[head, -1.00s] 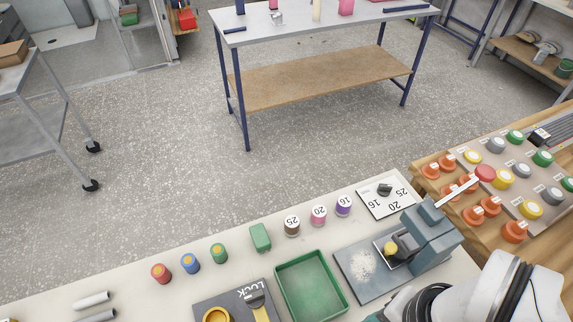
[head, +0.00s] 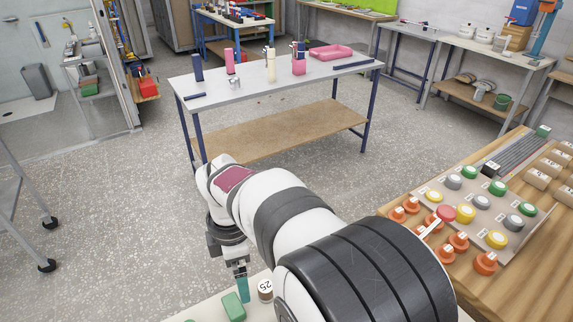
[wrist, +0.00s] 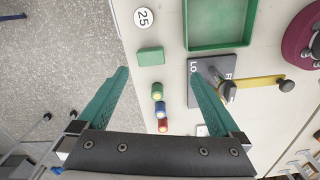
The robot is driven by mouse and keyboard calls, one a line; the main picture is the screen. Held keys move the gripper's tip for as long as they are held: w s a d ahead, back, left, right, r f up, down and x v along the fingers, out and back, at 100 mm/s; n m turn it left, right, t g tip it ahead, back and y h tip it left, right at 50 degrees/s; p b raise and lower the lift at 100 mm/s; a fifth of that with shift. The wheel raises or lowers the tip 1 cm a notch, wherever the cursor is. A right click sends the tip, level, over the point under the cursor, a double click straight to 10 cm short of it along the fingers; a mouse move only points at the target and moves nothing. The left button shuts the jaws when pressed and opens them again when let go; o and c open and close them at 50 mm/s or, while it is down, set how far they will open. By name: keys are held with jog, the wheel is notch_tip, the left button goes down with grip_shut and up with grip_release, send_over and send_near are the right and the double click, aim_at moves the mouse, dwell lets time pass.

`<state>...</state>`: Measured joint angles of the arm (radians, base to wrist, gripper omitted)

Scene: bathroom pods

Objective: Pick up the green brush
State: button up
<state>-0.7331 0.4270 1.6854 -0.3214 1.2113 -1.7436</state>
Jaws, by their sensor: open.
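My gripper (head: 242,285) hangs pointing down over the near bench, beside a green block (head: 233,306). In the wrist view my gripper (wrist: 159,76) has its two teal fingers spread wide with nothing between the tips. The green block (wrist: 150,55) lies just beyond the tips there. I cannot make out a green brush for certain. On the far table, a pink cup (head: 298,66) holds several thin upright items, too small to tell as brushes or by colour. A pink tray (head: 330,52) lies behind it.
The far table (head: 345,68) also carries upright bottles and dark bars. A button panel (head: 520,232) stands at right. Open floor (head: 120,200) separates the tables.

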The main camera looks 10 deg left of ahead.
aim_at(233, 305)
jog(key=a+f+n, duration=0.1)
jog(key=f, duration=0.4)
jog(key=a+f, duration=0.1)
jog(key=f, duration=0.5)
jog(key=a+f+n, duration=0.1)
jog(key=f, duration=0.5)
jog(key=shift+a+f+n, duration=0.15)
jog(key=shift+a+n, duration=0.05)
jog(key=shift+n, duration=0.1)
jog(key=c, duration=1.2)
jog(key=shift+c, duration=0.2)
jog(key=shift+r, duration=0.55)
notch_tip(233, 305, up, 3)
jog(key=shift+f, duration=0.1)
jog(key=w+d+r, duration=0.3)
jog(key=d+r, duration=0.4)
jog(key=d, duration=0.4)
jog(key=shift+d, duration=0.2)
